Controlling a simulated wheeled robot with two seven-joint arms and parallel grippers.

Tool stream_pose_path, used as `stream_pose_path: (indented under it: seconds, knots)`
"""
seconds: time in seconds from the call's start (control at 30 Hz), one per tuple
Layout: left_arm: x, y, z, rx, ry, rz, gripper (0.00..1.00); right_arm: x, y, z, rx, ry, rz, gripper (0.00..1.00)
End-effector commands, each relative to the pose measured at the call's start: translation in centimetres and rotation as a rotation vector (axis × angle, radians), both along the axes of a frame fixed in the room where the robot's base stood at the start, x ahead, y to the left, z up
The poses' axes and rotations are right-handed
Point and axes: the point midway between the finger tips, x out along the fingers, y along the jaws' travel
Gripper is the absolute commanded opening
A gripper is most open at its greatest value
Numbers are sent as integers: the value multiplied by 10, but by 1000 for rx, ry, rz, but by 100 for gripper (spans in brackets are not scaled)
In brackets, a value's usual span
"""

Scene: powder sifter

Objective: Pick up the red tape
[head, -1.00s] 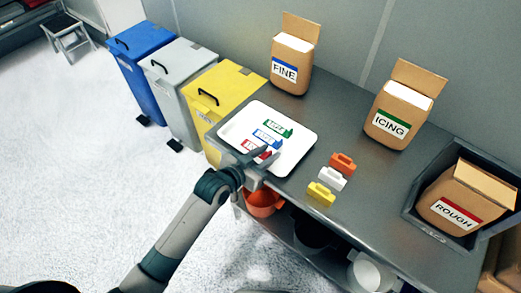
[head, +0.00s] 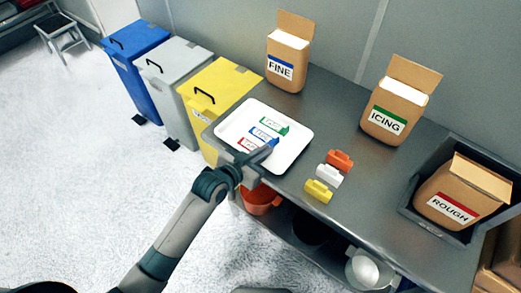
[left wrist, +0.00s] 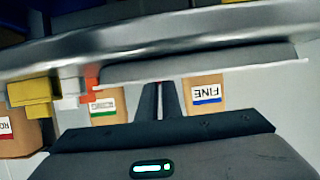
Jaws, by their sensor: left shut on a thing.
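A white tray (head: 296,154) on the steel table holds three labelled tapes: green (head: 274,126), blue (head: 264,137) and red. The red tape (head: 244,145) is nearest the tray's front edge and partly hidden by my left gripper. My left gripper (head: 262,156) reaches over the tray's front edge and is shut on the red tape. The grip itself is hard to see in the head view. In the left wrist view my left gripper's dark fingers (left wrist: 160,100) show close together, and the tape cannot be made out. My right gripper is not in view.
Orange (head: 340,160), white (head: 329,175) and yellow (head: 318,191) handled pieces stand right of the tray. Bags labelled FINE (head: 287,57), ICING (head: 387,117) and ROUGH (head: 447,204) stand behind and right; ROUGH is in a dark bin. Blue, grey and yellow bins stand left.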

Motion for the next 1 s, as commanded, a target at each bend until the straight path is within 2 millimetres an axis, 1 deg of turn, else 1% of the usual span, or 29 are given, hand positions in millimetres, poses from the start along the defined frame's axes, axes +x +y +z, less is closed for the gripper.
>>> stream_pose_path:
  seconds: [0.17, 0.27, 0.43, 0.53, 0.8, 1.0]
  knots:
    - [0, 0, 7, 0, -2, 0, 0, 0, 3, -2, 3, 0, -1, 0]
    - [1, 0, 16, 0, -4, -1, 0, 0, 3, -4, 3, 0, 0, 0]
    - [1, -1, 42, -2, -7, -1, 0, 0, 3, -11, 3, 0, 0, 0]
    - [-12, -17, 51, -5, -1, -3, 0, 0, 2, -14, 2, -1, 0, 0]
    - [-46, -56, 83, -5, -3, -1, 0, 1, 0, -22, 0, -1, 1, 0]
    - [-65, -78, 100, -3, 0, -1, 0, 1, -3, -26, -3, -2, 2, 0]
